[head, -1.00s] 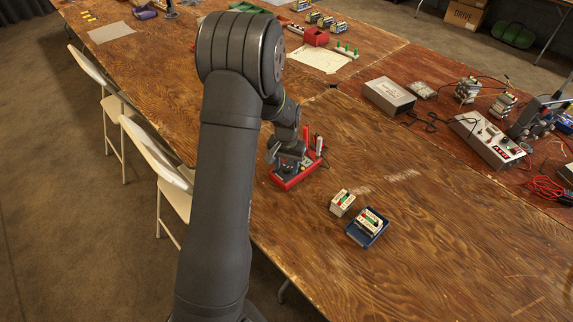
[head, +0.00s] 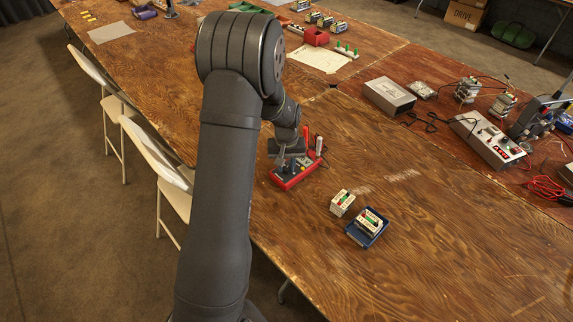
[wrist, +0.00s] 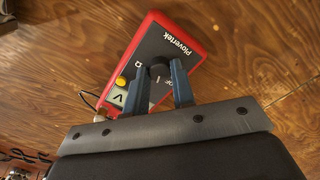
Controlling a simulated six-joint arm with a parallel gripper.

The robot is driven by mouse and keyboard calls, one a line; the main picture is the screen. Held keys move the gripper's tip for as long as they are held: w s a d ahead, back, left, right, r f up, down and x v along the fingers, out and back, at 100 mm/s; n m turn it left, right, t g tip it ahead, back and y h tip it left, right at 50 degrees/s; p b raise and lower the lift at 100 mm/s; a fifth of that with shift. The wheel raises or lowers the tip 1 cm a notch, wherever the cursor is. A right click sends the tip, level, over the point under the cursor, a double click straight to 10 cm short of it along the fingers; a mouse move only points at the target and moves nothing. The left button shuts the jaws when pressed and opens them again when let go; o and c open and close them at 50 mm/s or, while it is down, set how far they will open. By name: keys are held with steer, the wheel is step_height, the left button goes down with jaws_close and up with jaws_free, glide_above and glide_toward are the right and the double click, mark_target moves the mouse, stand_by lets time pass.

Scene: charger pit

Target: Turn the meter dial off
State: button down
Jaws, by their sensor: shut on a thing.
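The meter (wrist: 152,40) is red-rimmed with a black face marked "Plovertek". It lies face up on the wooden table, and in the head view its red case (head: 296,180) shows under my gripper (head: 288,166). The black round dial (wrist: 158,72) sits between the fingers of my gripper (wrist: 159,75), which is shut on it. A yellow button (wrist: 121,81) and a small display (wrist: 118,98) showing a V lie left of the dial. The dial's pointer is hard to make out, and the fingers hide part of the markings around it.
Two small terminal blocks stand to the right, one bare (head: 342,203) and one on a blue tray (head: 357,238). The table front right is clear. A grey box (head: 389,96) lies farther back.

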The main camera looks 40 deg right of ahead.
mark_target(286, 168)
steer(key=n, duration=0.4)
steer(key=shift+n, duration=1.9)
steer(key=c, duration=1.2)
jaws_free()
step_height(286, 168, up, 18)
steer(key=shift+f, duration=0.25)
steer(key=shift+f, duration=0.1)
